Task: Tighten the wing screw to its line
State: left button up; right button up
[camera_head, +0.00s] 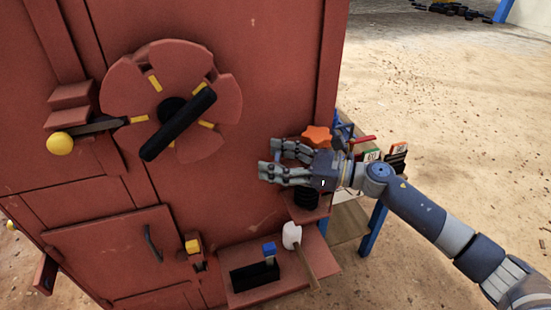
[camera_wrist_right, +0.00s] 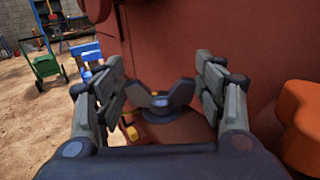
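The wing screw (camera_wrist_right: 160,100) is grey-blue with two spread wings and a round base. It shows in the right wrist view, between and beyond my finger pairs, and sits against the red machine (camera_wrist_right: 165,130). My right gripper (camera_head: 270,158) is open and empty, its fingers apart at the red machine wall (camera_head: 255,90); it also shows in the right wrist view (camera_wrist_right: 160,72). I cannot tell whether it touches the screw. In the head view I cannot make out the screw, and no line is clear. My left gripper is out of view.
An orange star knob (camera_head: 317,136) is close beside my right gripper. A slotted wheel (camera_head: 218,92) with a black bar is on the wall. Below, a ledge holds a white-headed mallet (camera_head: 292,236) and a blue-topped block (camera_head: 269,249). A blue-legged table (camera_head: 373,228) stands behind my right arm.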

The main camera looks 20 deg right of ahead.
jog(key=c, duration=0.5)
